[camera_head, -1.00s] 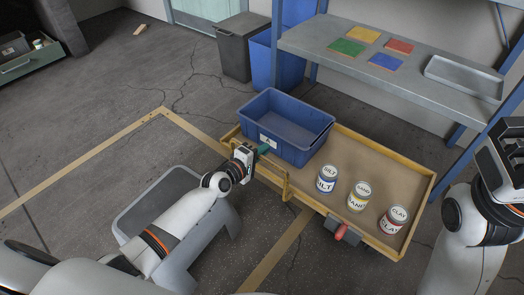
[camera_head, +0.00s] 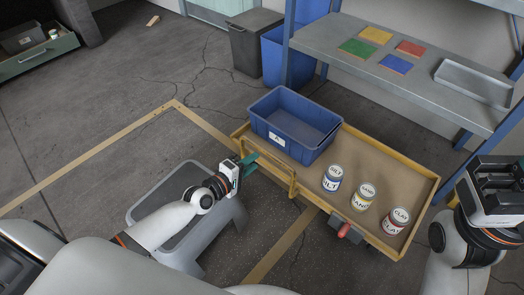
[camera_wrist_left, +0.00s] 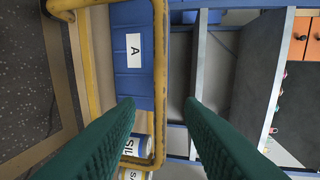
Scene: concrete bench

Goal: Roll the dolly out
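The dolly (camera_head: 405,178) is a low tan deck with a yellow frame and a yellow push handle (camera_head: 283,178) on its near left side. It carries a blue tub (camera_head: 285,140) and three labelled cans (camera_head: 365,197). My left gripper (camera_head: 247,164), with green fingers, is just left of the handle. In the left wrist view its fingers are open, with the handle's bar (camera_wrist_left: 160,60) appearing between the tips; contact cannot be told. My right gripper (camera_head: 492,190) is at the right edge, apart from the dolly; its finger opening is unclear.
A red pedal (camera_head: 344,230) sticks out at the dolly's near edge. A blue-framed shelf (camera_head: 440,60) with coloured squares stands behind. Yellow tape (camera_head: 90,155) marks the floor. Open floor lies to the left.

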